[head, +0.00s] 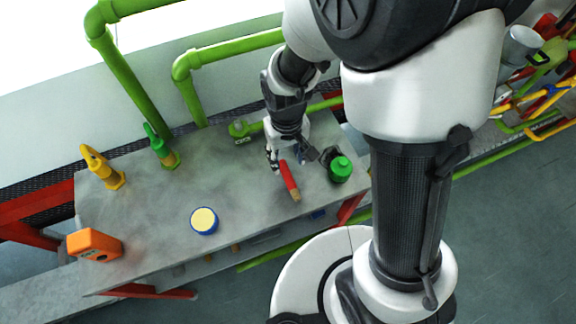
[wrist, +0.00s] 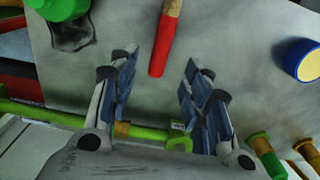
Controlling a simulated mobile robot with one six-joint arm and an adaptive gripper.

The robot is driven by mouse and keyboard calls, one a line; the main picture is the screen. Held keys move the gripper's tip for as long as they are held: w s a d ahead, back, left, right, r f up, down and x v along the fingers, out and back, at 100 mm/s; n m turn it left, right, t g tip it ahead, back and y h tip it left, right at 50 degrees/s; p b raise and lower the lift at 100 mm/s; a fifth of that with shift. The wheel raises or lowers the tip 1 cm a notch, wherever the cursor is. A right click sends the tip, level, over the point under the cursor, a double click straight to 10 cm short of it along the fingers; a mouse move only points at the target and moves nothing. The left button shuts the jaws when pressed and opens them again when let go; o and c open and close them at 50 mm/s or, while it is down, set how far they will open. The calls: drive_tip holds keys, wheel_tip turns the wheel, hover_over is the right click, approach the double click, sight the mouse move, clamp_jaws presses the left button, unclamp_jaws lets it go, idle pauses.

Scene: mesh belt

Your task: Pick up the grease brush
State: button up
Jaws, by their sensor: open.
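The grease brush lies on the grey table, with its red handle (head: 288,175) toward my gripper and its tan head toward the table's front edge. In the wrist view the red handle (wrist: 164,45) points down, and its end lies between or just beyond my fingertips. My gripper (head: 285,158) is open and empty over the handle's end. Its two blue-padded fingers (wrist: 158,68) are spread to either side of the handle in the wrist view. I cannot tell the height of the fingertips above the table.
A green-capped item (head: 341,167) with a dark part stands close right of the brush. A blue-and-yellow round tin (head: 204,220) is to the left. Green pipes run behind.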

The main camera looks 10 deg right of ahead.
sight(286, 172)
wheel_tip(286, 172, down, 8)
drive_tip(key=b, duration=0.3)
drive_tip(key=shift+w+a, duration=0.1)
drive_tip(key=shift+c, duration=0.5)
clamp_jaws()
